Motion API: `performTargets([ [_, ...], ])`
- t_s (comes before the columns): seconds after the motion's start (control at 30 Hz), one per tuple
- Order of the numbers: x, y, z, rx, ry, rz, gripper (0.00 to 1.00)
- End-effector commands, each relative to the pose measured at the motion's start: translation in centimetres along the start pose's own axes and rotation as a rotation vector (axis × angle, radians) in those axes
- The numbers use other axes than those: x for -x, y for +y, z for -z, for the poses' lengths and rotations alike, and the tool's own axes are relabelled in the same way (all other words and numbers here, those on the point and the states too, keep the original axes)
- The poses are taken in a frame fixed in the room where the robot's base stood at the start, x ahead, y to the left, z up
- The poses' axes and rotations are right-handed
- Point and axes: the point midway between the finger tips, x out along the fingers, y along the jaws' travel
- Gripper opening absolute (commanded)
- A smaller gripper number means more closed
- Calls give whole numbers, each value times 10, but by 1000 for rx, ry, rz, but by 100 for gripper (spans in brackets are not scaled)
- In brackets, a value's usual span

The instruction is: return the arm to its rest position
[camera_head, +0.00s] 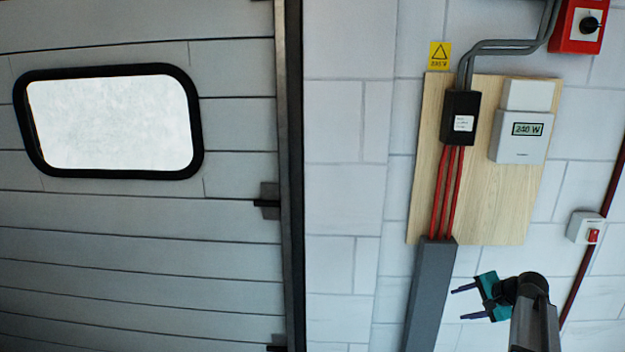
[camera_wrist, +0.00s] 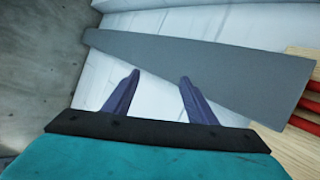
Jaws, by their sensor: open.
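My gripper (camera_head: 457,304) is at the lower right of the head view, in front of the white block wall. Its two dark fingers point left and stand apart, with nothing between them. In the wrist view my gripper (camera_wrist: 158,78) also shows open and empty, its fingers toward a grey trunking (camera_wrist: 200,65) on the wall. I cannot tell the exact gap to the trunking. Most of my arm is outside the head view.
The grey trunking (camera_head: 428,295) runs down below red cables (camera_head: 446,190). A wooden board (camera_head: 490,205) carries a black box (camera_head: 460,118) and a meter (camera_head: 520,137). A red switch box (camera_head: 577,27) and a small switch (camera_head: 587,228) are at right. A shutter door (camera_head: 130,215) fills the left.

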Motion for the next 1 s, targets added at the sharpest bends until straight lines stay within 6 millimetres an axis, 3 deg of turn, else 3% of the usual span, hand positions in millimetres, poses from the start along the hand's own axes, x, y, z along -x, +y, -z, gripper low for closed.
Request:
performTargets([
  [0.03,-18,14,-16,19,-21,-29,52],
  [0.2,-66,60,-61,91,-80,-128,52],
  [0.5,-131,146,-142,234,-193,-298,52],
  [0.7,-160,207,-196,339,-274,-408,52],
  [1.0,-181,301,-273,505,-406,-567,52],
])
